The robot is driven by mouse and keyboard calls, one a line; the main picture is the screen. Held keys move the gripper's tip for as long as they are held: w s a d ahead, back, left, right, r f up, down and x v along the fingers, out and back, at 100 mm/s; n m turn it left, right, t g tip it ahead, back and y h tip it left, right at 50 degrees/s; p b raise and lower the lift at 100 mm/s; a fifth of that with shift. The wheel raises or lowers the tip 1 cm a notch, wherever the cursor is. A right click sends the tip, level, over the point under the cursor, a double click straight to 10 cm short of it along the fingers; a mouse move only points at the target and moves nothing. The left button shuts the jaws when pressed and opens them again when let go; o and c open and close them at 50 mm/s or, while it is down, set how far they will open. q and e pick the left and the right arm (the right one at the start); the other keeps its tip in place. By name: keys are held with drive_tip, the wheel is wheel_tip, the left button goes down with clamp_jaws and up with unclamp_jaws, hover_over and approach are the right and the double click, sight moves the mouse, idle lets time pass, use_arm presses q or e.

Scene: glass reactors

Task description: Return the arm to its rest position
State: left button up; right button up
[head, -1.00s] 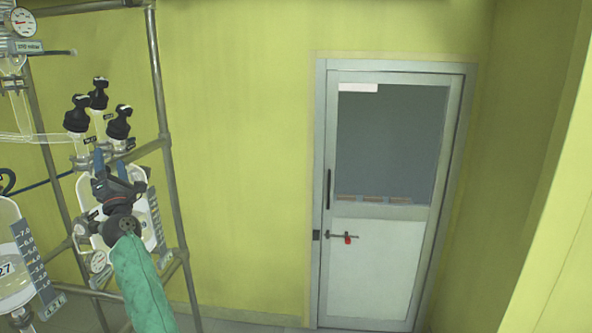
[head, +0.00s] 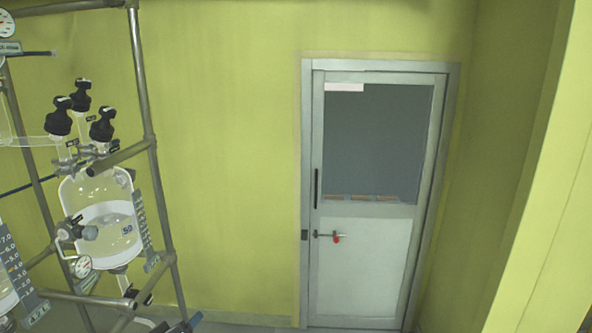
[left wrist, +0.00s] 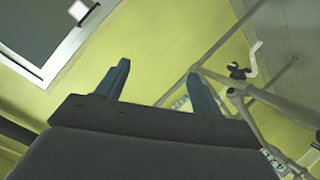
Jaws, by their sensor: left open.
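My left gripper (left wrist: 158,72) shows in the left wrist view with its two blue fingers spread apart and nothing between them. The rest of my left arm is out of the head view. My right gripper is in neither view.
A glass reactor (head: 112,243) with black-capped ports hangs in a metal pipe rack (head: 140,85) at the left. Another vessel (head: 6,285) is cut off at the left edge. A closed door (head: 362,270) stands in the yellow-green wall (head: 230,150). The middle looks clear.

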use_arm(q)
drive_tip(key=s+d+f+m+g, duration=0.25)
drive_tip(key=s+f, duration=0.25)
drive_tip(key=s, duration=0.6)
drive_tip(key=s+d+f+m+g+y, duration=0.1)
drive_tip(key=s+d+f+m+g, duration=0.2)
drive_tip(key=s+f, duration=0.5)
drive_tip(key=s+d+f+m+g, duration=0.25)
drive_tip(key=s+g, duration=0.25)
drive_tip(key=s, duration=0.8)
drive_tip(key=s+d+f+g, duration=0.1)
drive_tip(key=d+f, duration=0.1)
drive_tip(key=f, duration=0.6)
drive_tip(key=d+f, duration=0.3)
drive_tip(key=f, duration=0.5)
drive_tip(key=shift+s+f+g, duration=0.2)
drive_tip(key=shift+s+g, duration=0.15)
drive_tip(key=shift+s, duration=0.05)
